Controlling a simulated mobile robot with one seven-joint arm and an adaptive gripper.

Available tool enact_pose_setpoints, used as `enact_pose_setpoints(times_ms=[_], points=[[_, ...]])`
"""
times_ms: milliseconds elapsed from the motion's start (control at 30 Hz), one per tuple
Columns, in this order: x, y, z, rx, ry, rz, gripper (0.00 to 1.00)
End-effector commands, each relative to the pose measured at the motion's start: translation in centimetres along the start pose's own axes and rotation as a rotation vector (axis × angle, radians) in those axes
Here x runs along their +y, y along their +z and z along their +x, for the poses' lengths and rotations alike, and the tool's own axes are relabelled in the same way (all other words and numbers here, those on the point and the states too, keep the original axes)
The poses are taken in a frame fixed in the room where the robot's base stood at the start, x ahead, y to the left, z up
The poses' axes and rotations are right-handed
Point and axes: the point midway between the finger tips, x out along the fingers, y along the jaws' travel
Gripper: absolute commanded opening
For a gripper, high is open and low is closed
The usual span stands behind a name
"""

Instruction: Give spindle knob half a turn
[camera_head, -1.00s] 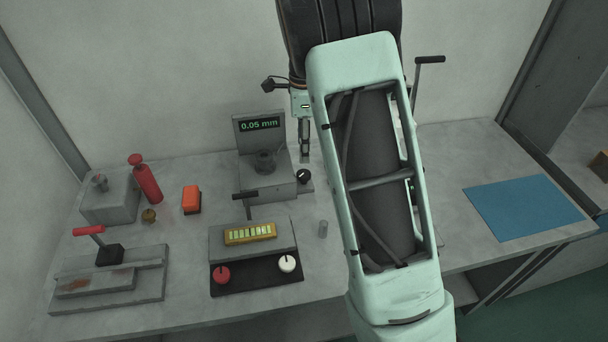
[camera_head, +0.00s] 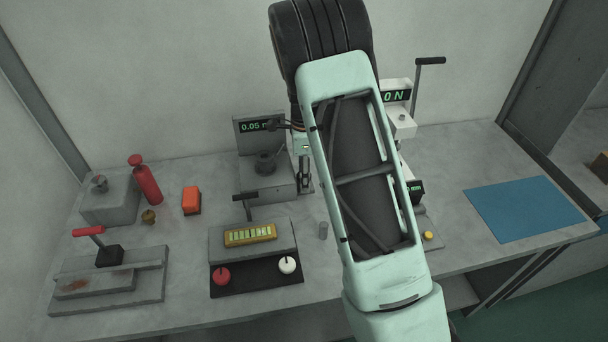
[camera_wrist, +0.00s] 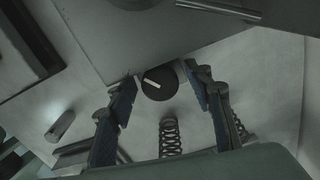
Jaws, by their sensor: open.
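The spindle knob is a round black knob with a white line (camera_wrist: 157,86) in the wrist view, on the side of a grey gauge unit (camera_head: 262,185). In the head view my gripper (camera_head: 305,184) hangs at the unit's right side and hides the knob. In the wrist view my gripper (camera_wrist: 160,79) is open, with one blue-padded finger on each side of the knob. Gaps seem to show between fingers and knob; I cannot tell whether either one touches. The white line lies tilted, running from upper left to lower right.
A small grey cylinder (camera_head: 323,230) stands on the bench in front of the unit. A control box with a red knob (camera_head: 221,275) and a white knob (camera_head: 287,265) is at the front. A lever press (camera_head: 398,117) stands behind my arm. A blue mat (camera_head: 528,207) lies at right.

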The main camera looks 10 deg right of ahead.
Motion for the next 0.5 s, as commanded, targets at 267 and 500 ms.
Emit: enact_pose_setpoints(times_ms=[267, 500], points=[[0.01, 0.00, -0.01, 0.000, 0.000, 0.000, 0.30], [0.01, 0.01, -0.03, 0.000, 0.000, 0.000, 0.05]])
